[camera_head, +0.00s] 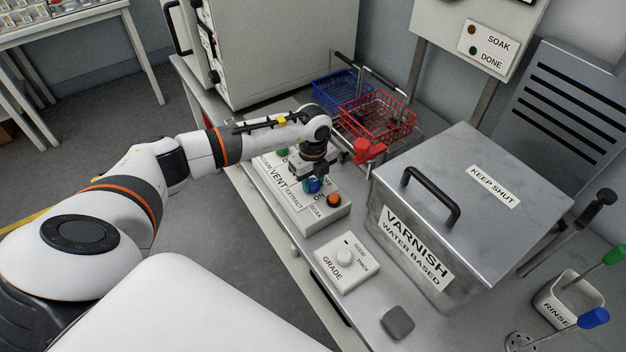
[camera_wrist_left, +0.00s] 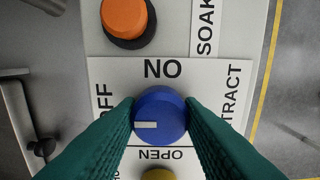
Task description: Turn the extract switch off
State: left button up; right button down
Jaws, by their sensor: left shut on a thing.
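The extract switch is a blue round knob (camera_wrist_left: 160,115) on a white panel, seen from above in the left wrist view. Its white pointer mark lies at the left of the knob, on the side of the OFF label (camera_wrist_left: 104,98). The ON label (camera_wrist_left: 163,68) is above it, upside down, and the EXTRACT label (camera_wrist_left: 233,97) is to the right. My left gripper (camera_wrist_left: 160,118) is shut on the knob, with a green finger on each side. In the head view, my left gripper (camera_head: 309,174) points down at the control box (camera_head: 322,220), partly hiding the blue knob (camera_head: 313,187). My right gripper is out of view.
An orange soak button (camera_head: 334,200) stands close to the knob. A red handle (camera_head: 367,150), a red basket (camera_head: 378,118) and a blue basket (camera_head: 334,88) are behind. The varnish tank (camera_head: 455,185) and the grade dial (camera_head: 346,258) are to the right.

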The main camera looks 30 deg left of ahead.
aim_at(312, 182)
pick_arm(q)
jog(key=shift+r, duration=0.1)
jog(key=o, duration=1)
jog(key=shift+c, duration=0.2)
notch_tip(312, 182, up, 12)
jog(key=b, duration=0.3)
